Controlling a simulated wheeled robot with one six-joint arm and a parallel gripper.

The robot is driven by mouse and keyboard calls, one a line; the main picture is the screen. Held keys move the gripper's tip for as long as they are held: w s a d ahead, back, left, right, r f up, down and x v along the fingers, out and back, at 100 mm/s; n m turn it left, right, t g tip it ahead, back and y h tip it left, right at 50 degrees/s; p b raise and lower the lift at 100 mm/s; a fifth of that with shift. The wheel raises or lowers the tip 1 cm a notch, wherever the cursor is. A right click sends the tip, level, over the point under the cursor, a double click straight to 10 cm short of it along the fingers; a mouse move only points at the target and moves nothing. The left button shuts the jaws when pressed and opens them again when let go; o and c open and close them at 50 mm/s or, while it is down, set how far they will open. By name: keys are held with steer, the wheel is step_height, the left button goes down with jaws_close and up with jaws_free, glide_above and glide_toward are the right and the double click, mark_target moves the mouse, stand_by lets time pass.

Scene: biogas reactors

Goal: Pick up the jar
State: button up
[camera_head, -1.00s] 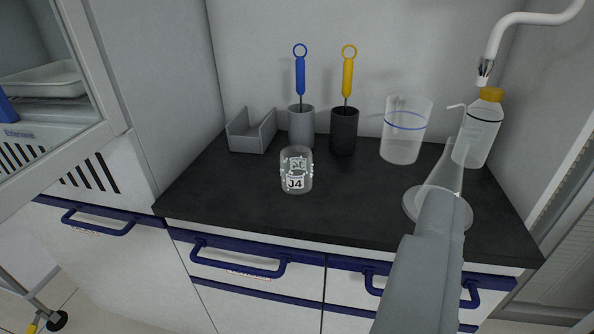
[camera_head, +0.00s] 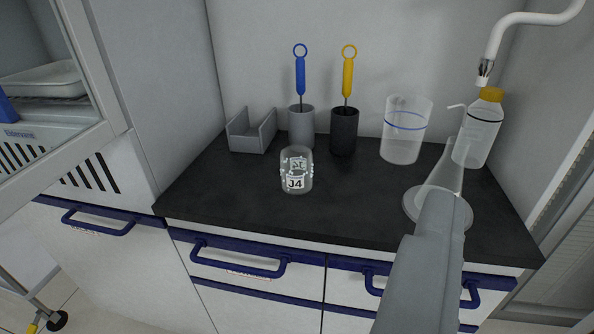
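The jar (camera_head: 296,172) is a small clear glass vessel with a white label reading "J4". It stands upright on the black worktop (camera_head: 340,215), left of the middle of the view. My gripper (camera_head: 442,205) shows at the lower right as a grey bar reaching up into the view. It overlaps the base of a clear conical flask in the picture and is to the right of the jar, apart from it. Its two fingers cannot be told apart, so whether it is open or shut is unclear.
Behind the jar stand a grey open holder (camera_head: 252,132), a grey cup (camera_head: 301,127) with a blue-handled tool and a black cup (camera_head: 344,132) with a yellow-handled tool. To the right are a clear beaker (camera_head: 405,140), the conical flask (camera_head: 447,170) and a yellow-capped bottle (camera_head: 482,130).

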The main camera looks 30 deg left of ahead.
steer(key=o, duration=0.4)
steer(key=shift+c, duration=0.2)
steer(key=shift+o, duration=0.9)
steer(key=shift+w+a, duration=0.1)
steer(key=shift+w, duration=0.2)
steer(key=n+g+y, duration=0.3)
steer(key=n+g, duration=0.6)
steer(key=g, duration=0.5)
glide_above(296, 167)
steer(key=s+d, duration=0.1)
steer(key=d, duration=0.2)
step_height(296, 167, down, 7)
steer(key=x, duration=1.7)
steer(key=shift+s+a, duration=0.3)
steer(key=shift+s, duration=0.1)
